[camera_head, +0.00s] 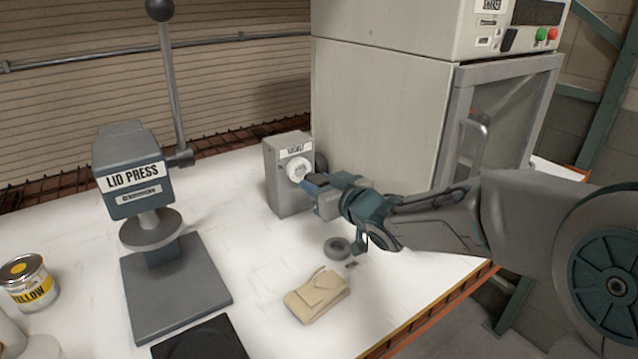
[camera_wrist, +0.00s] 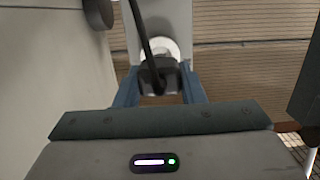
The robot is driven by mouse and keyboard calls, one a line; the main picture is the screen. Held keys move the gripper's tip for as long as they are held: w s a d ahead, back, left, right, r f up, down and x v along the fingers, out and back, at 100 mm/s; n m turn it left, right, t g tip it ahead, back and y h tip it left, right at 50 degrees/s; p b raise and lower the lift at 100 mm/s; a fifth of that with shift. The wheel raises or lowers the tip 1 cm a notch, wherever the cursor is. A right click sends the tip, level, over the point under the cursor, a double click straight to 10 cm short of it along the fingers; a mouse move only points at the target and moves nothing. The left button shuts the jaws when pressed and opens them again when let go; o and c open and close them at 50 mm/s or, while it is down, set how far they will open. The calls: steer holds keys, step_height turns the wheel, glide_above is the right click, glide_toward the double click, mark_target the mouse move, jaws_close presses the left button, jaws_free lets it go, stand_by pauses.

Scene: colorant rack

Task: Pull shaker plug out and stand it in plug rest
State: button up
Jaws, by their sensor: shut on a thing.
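A grey socket box (camera_head: 285,195) with a white round socket (camera_head: 297,170) stands on the table by the large grey machine. My gripper (camera_head: 310,186) is at the front of this box. In the wrist view its two blue fingers (camera_wrist: 158,92) are shut on the dark shaker plug (camera_wrist: 157,76), whose black cable runs upward. The white socket (camera_wrist: 165,48) shows right behind the plug; I cannot tell how deep the plug sits in it. A small grey ring (camera_head: 329,246), possibly the plug rest, lies on the table below my gripper.
A tan folded cloth or pouch (camera_head: 317,296) lies near the table's front edge. A lid press (camera_head: 130,180) with a tall lever and a yellow paint can (camera_head: 30,284) stand on the left. The machine (camera_head: 385,110) rises behind my arm. White table is clear between press and box.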

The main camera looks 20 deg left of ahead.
steer(key=v, duration=0.1)
steer(key=p+v, duration=0.1)
steer(key=v, duration=0.2)
steer(key=shift+f, duration=0.3)
stand_by(1.6)
